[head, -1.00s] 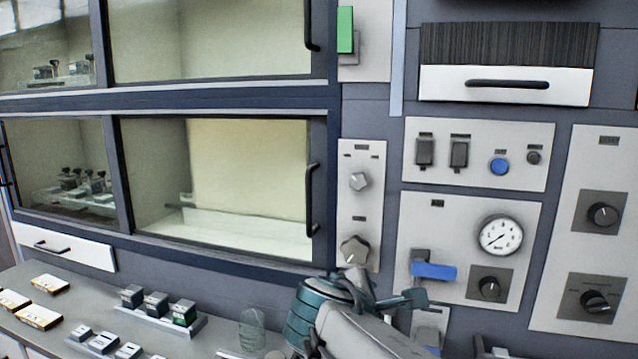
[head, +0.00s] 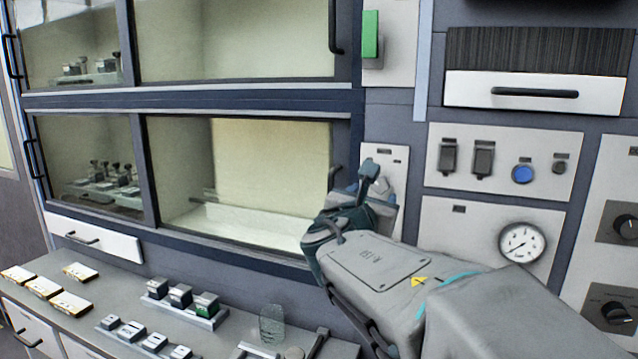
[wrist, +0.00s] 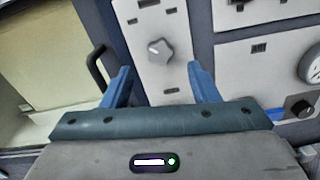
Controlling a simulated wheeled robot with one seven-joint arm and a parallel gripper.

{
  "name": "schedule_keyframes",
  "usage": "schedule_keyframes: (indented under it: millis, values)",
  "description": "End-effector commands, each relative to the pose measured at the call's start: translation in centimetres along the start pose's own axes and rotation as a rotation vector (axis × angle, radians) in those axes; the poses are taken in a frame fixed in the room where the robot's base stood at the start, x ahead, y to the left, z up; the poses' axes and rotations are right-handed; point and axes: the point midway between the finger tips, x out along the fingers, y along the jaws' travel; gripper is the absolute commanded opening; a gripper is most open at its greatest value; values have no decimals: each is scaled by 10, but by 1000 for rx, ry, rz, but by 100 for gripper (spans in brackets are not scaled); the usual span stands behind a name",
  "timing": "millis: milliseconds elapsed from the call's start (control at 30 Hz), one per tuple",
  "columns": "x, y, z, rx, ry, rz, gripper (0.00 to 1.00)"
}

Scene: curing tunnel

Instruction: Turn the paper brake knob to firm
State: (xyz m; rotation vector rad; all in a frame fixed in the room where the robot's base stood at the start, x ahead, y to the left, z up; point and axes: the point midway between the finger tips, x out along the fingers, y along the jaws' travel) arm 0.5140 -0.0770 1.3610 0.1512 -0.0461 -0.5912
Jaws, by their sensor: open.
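A grey lobed knob (wrist: 160,50) with a pale pointer mark sits on a narrow light panel (wrist: 152,75). In the wrist view it lies ahead of and between the two blue fingers of my gripper (wrist: 161,76), which are spread apart and empty. I see no contact. In the head view my gripper (head: 375,185) is in front of the narrow panel (head: 399,153) and hides most of it, including the lower lobed knob. The labels are too small to read, so I cannot tell which knob is the paper brake.
A black door handle (wrist: 97,68) stands out just left of the left finger. Right of the panel are a switch panel with a blue button (head: 523,173), a gauge (head: 521,242) and dark knobs (head: 626,228). A counter (head: 95,318) with small blocks lies below left.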

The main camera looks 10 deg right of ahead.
Motion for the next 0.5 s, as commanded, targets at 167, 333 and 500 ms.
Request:
schedule_keyframes:
  millis: [167,333,500]
  values:
    - [34,0,1,-1,2,-2,55]
    - [54,0,1,0,0,-1,55]
    - [64,0,0,1,1,0,55]
